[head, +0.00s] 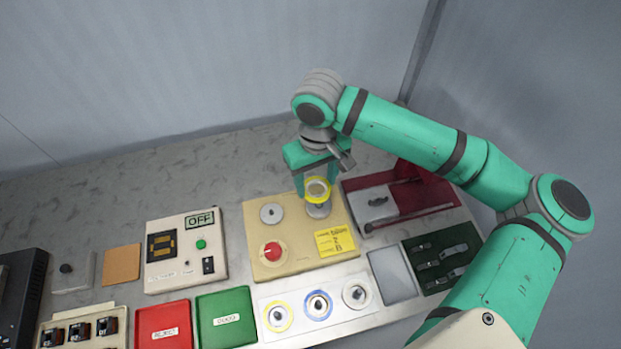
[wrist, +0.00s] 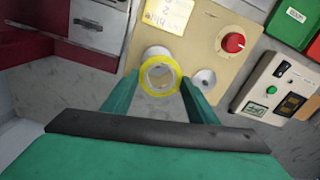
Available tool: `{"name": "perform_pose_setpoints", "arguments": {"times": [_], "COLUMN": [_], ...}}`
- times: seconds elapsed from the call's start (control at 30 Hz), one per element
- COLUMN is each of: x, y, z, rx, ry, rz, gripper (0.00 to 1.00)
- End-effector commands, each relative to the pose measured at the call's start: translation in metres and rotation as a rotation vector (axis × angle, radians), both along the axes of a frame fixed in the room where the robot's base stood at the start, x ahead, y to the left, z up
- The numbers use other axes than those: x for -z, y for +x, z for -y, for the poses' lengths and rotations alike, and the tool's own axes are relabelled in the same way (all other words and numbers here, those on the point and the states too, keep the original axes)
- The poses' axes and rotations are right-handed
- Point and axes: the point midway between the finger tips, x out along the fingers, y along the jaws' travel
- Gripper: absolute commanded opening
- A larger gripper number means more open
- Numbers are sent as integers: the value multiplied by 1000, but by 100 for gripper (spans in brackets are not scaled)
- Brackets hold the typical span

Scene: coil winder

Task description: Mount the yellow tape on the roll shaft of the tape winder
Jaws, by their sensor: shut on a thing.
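My gripper (head: 317,187) is shut on the yellow tape (head: 317,193), a ring with a yellow rim. The wrist view shows the tape (wrist: 146,80) between my two fingertips (wrist: 160,82). The tape winder (head: 260,225) is a beige plate with a red knob (head: 271,251), a small grey disc (head: 271,213) and a yellow label (head: 335,240). A pale grey cylinder, apparently the roll shaft (head: 318,210), stands on the plate just below the tape. In the wrist view the shaft (wrist: 155,51) shows partly behind the ring. I cannot tell whether the tape touches it.
A white strip (head: 338,318) in front holds yellow, blue and grey ringed items. A dark red fixture (head: 415,198) stands close right of the winder. A control box reading OFF (head: 185,251), red tray (head: 164,325) and green tray (head: 226,318) lie left.

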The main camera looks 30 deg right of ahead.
Motion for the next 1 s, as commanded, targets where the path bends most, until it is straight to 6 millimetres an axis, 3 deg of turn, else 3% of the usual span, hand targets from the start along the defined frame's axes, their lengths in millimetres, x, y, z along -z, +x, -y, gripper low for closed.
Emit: {"name": "perform_pose_setpoints", "arguments": {"times": [0.23, 0.6, 1.0], "x": [9, 35, 38], "y": [-6, -4, -4], "z": [13, 10, 8], "rx": [28, 19, 17], "ry": [-1, 1, 1], "rz": [-2, -2, 0], "gripper": [31, 31, 31]}}
